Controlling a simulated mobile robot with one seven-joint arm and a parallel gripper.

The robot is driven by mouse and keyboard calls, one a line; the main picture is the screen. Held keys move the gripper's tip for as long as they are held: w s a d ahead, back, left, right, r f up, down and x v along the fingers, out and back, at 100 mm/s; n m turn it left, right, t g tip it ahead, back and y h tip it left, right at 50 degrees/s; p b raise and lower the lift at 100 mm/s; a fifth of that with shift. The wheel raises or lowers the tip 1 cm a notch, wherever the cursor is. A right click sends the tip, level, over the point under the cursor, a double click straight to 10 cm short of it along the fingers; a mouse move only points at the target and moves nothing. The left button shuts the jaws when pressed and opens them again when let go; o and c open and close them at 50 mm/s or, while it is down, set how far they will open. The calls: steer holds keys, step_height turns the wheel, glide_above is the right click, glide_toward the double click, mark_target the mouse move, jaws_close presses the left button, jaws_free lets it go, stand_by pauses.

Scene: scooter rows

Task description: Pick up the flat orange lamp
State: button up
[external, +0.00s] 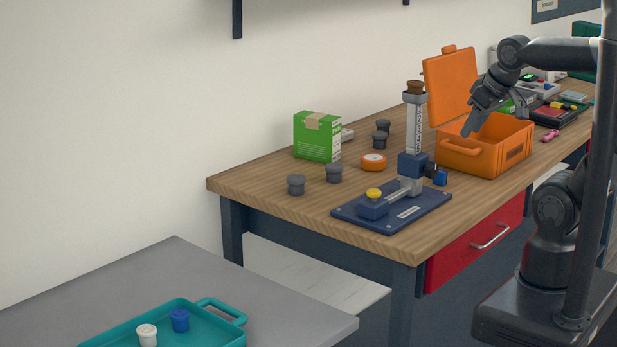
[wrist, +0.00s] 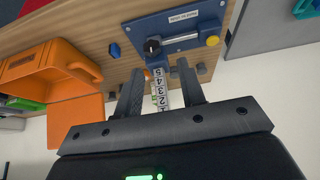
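The flat orange lamp (external: 373,162) is a low round puck with a pale top. It lies on the wooden workbench in the external view, between the green box and the post of the blue-based stand. In the wrist view a small orange patch beside the numbered post, likely the lamp (wrist: 147,73), is mostly hidden. My gripper (external: 467,131) is above the open orange toolbox, to the right of the lamp and apart from it. In the wrist view my gripper (wrist: 160,82) has its fingers spread with nothing held between them.
The blue-based stand (external: 427,206) with its tall numbered post stands in front of the lamp. The orange toolbox (external: 485,160) has its lid raised. A green box (external: 317,137) and several grey knobs stand around the lamp. A teal tray (external: 215,335) is on the grey table.

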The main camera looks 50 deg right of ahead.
steer(key=shift+o, duration=0.4)
steer(key=o, duration=1)
steer(key=shift+o, duration=0.2)
